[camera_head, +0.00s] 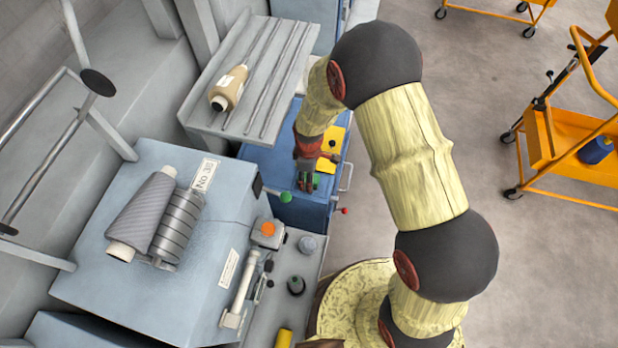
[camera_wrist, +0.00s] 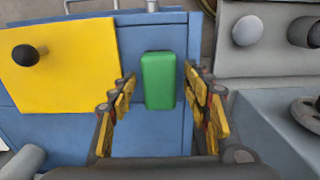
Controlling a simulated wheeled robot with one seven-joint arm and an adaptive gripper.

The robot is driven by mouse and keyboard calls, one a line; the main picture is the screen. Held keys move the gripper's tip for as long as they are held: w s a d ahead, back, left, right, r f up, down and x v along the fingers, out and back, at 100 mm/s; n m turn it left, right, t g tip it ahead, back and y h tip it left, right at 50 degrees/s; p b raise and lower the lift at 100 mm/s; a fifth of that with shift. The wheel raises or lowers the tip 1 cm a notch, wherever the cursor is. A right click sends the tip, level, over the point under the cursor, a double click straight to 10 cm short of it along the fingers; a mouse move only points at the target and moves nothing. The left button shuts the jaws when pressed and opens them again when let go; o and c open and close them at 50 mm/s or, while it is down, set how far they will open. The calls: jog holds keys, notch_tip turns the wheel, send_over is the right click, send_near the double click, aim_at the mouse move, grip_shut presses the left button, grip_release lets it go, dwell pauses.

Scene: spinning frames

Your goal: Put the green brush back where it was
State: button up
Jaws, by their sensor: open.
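The green brush (camera_wrist: 159,80) shows in the wrist view as a plain green block against the blue cabinet surface (camera_wrist: 160,142). It stands between the two fingers of my open gripper (camera_wrist: 159,78), with a visible gap on each side. In the head view, a bit of green (camera_head: 316,181) shows at the fingertips of my gripper (camera_head: 306,183), over the blue cabinet. My fingers and hand cover part of it there. I cannot tell how far the fingertips reach down around the brush.
A yellow plate (camera_wrist: 72,62) with a black knob lies beside the brush. A grey rack (camera_head: 195,108) holds a tan bobbin (camera_head: 229,88). Orange carts (camera_head: 570,150) stand on the floor at right.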

notch_tip(320, 180, up, 11)
jog(key=p, duration=0.3)
jog(key=shift+p, duration=0.3)
notch_tip(320, 180, up, 9)
jog(key=m+t, duration=0.1)
jog(key=m, duration=0.1)
send_over(316, 176)
jog(key=s+d+r+m+t, duration=0.1)
jog(key=s+d+r+m, duration=0.1)
jog(key=r, duration=0.5)
jog(key=s+d+r+m+t, duration=0.1)
jog(key=s+d+r+m, duration=0.15)
jog(key=r, duration=0.35)
jog(key=s+d+r+m+t, duration=0.1)
jog(key=s+d+r+m, duration=0.2)
jog(key=s+r, duration=0.3)
jog(key=s+d+r+m+t, duration=0.1)
jog(key=s+d+r+m, duration=0.3)
jog(key=s, duration=0.5)
notch_tip(316, 176, up, 2)
jog(key=shift+s+d+r+t, duration=0.15)
jog(key=shift+s+r+t, duration=0.15)
jog(key=shift+s, duration=0.1)
jog(key=shift+m, duration=0.25)
jog(key=shift+c, duration=0.2)
